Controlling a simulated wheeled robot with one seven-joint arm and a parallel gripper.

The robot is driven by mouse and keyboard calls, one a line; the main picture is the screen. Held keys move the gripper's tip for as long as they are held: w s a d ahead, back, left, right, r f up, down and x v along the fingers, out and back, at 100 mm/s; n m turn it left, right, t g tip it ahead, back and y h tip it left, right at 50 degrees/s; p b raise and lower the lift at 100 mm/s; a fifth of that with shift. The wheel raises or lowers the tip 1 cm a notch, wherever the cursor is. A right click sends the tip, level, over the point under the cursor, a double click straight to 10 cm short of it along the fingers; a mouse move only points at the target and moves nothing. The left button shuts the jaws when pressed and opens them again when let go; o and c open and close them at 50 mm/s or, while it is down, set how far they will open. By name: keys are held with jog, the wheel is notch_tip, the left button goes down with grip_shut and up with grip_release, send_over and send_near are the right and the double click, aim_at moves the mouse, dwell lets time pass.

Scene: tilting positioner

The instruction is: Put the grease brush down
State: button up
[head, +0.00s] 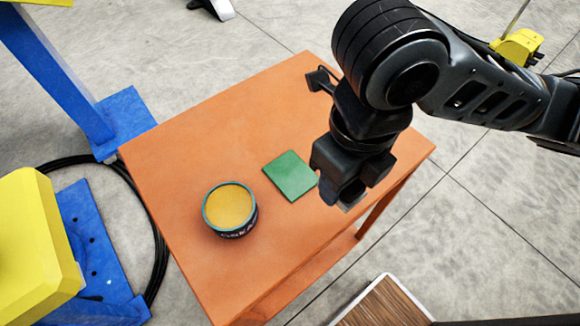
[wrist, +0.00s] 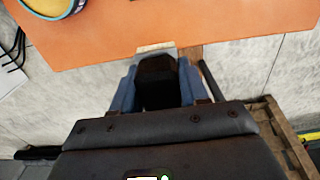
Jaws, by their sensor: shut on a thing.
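A green square pad (head: 291,176) lies flat on the table, just left of my gripper. An open round tin (head: 230,208) of yellow grease stands left of the pad; its rim (wrist: 52,8) also shows in the wrist view.
The table top is clear behind the pad and in front of the tin. A yellow and blue machine (head: 40,235) stands at left, with a black cable (head: 160,250) on the floor beside it. A slatted wooden thing (head: 385,305) is on the floor at the front.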

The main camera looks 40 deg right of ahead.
jog(key=shift+f, duration=0.1)
jog(key=shift+w+f+b, duration=0.3)
jog(key=shift+b, duration=0.2)
send_over(291, 174)
notch_tip(291, 174, down, 6)
jog(key=shift+f+b, duration=0.1)
jog(key=shift+b, duration=0.25)
jog(key=shift+f, duration=1.85)
jog(key=shift+f, duration=0.2)
jog(key=o, duration=1)
jog(key=shift+r, duration=0.1)
jog(key=shift+p, duration=0.4)
